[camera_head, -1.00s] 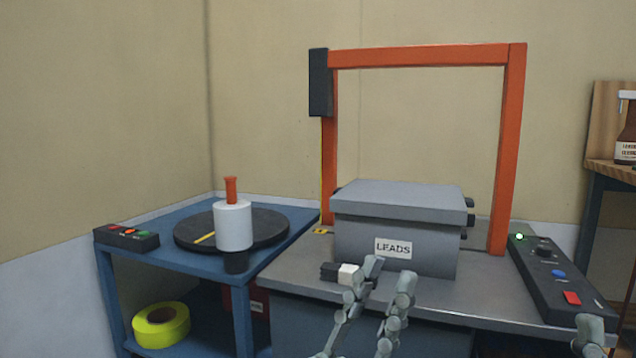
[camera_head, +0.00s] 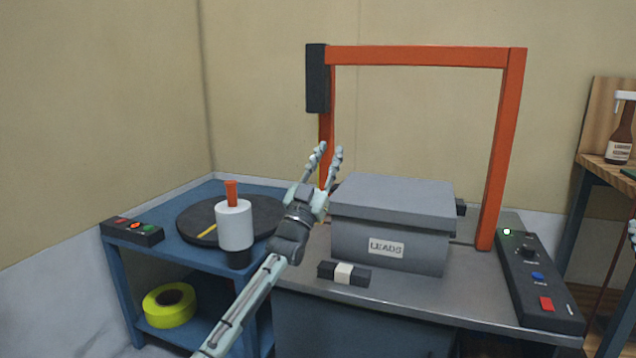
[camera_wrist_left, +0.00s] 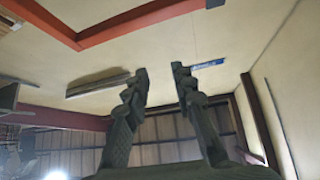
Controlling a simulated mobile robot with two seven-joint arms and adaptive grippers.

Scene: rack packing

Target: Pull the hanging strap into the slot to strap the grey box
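The grey box (camera_head: 392,222), labelled LEADS, sits lidded on the grey bench under the orange arch (camera_head: 415,57). My left gripper (camera_head: 328,155) is raised at the box's left, in front of the arch's left post. Its two fingers are apart, and the left wrist view (camera_wrist_left: 160,85) also shows them apart with nothing visible between them. The hanging yellow strap beside the left post is hidden or too thin to make out behind my gripper. I cannot make out the slot. Only a pale sliver of my right arm shows at the right edge; its fingers cannot be judged.
A black block with a white band (camera_head: 343,273) lies before the box. A button panel (camera_head: 540,283) stands at right. Yellow tape (camera_head: 170,305) sits below.

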